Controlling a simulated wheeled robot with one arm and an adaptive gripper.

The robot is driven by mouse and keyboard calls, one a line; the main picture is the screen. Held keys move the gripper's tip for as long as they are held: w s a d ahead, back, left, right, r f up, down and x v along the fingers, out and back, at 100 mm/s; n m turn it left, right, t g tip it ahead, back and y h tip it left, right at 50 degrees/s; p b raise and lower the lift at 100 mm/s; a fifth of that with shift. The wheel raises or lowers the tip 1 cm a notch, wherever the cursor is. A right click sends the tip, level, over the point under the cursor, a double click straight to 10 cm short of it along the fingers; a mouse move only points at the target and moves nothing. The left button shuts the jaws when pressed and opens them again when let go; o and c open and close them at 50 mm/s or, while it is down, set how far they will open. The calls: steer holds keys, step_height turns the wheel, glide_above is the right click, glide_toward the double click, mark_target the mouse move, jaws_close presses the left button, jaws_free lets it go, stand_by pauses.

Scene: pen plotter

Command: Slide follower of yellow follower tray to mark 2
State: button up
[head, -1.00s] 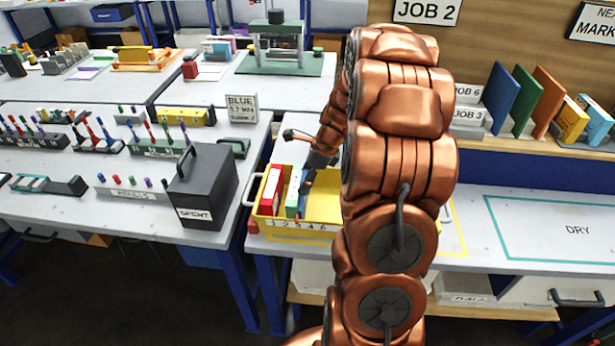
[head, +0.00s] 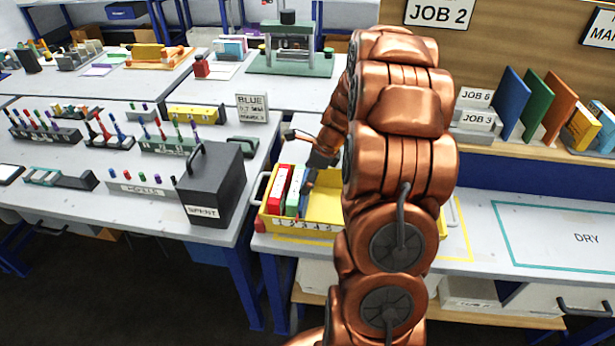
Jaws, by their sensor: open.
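The yellow follower tray (head: 323,225) sits on the bench in the middle of the head view, with a row of number marks along its front edge. A red block (head: 279,190) and a green-and-white block (head: 296,192) stand upright at its left end. My gripper (head: 306,188) is open and reaches down into the tray, just right of the green-and-white block. I cannot tell whether it touches anything. The follower is not clearly distinguishable, and my copper arm hides the tray's right part.
A black box (head: 212,188) stands on the left bench, across a gap from the tray. Coloured boards (head: 530,103) stand on the shelf at the back right.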

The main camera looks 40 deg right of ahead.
steer(key=v, duration=1.2)
steer(key=shift+a, duration=0.1)
